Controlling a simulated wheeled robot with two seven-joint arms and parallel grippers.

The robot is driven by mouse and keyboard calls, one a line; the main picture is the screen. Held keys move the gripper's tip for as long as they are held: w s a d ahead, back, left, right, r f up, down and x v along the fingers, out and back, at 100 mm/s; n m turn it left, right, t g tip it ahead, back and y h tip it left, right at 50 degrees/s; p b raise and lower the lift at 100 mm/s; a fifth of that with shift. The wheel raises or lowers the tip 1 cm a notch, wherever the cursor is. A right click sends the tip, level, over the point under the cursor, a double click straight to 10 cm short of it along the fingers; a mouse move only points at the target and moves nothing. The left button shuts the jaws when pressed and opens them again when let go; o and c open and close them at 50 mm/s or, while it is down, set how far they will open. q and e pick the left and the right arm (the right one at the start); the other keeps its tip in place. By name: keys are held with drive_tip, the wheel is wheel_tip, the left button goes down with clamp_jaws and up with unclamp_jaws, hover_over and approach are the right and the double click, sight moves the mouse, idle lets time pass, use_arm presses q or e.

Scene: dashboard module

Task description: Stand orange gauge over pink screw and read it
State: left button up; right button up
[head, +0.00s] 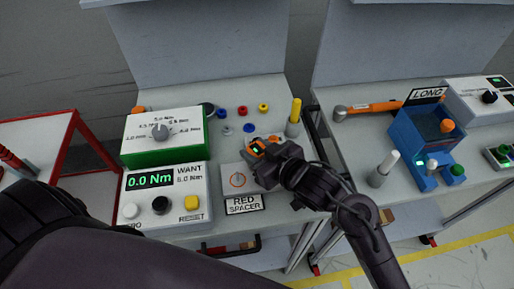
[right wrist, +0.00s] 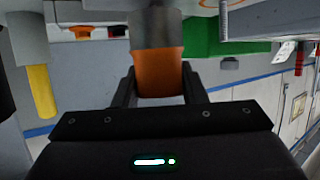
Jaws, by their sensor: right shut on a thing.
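My right gripper (head: 262,152) is shut on the orange gauge (head: 256,144), near a light plate with an orange ring mark (head: 237,180). In the right wrist view the orange body of the gauge (right wrist: 161,72) sits between the two fingers (right wrist: 158,88), with a grey cylindrical part (right wrist: 156,26) beyond it. Whether the gauge touches anything is not clear. A grey threaded rod (right wrist: 223,16) shows beside it in the right wrist view. I cannot make out a pink screw. My left arm crosses the lower left of the head view; its gripper is not visible.
A green-based dial box (head: 165,155) and a readout box showing 0.0 Nm (head: 152,181) stand on the left. A RED SPACER sign (head: 244,204) lies in front. A yellow post (head: 294,118) stands behind my right gripper. A blue LONG box (head: 429,140) stands on the right table.

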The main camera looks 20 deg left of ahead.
drive_tip(key=shift+f, duration=0.45)
idle(0.8)
drive_tip(key=o, duration=1.2)
drive_tip(key=v, duration=0.7)
drive_tip(key=shift+s+d+r+b, duration=0.1)
drive_tip(key=shift+s+d+b, duration=0.1)
drive_tip(key=shift+d+b, duration=0.2)
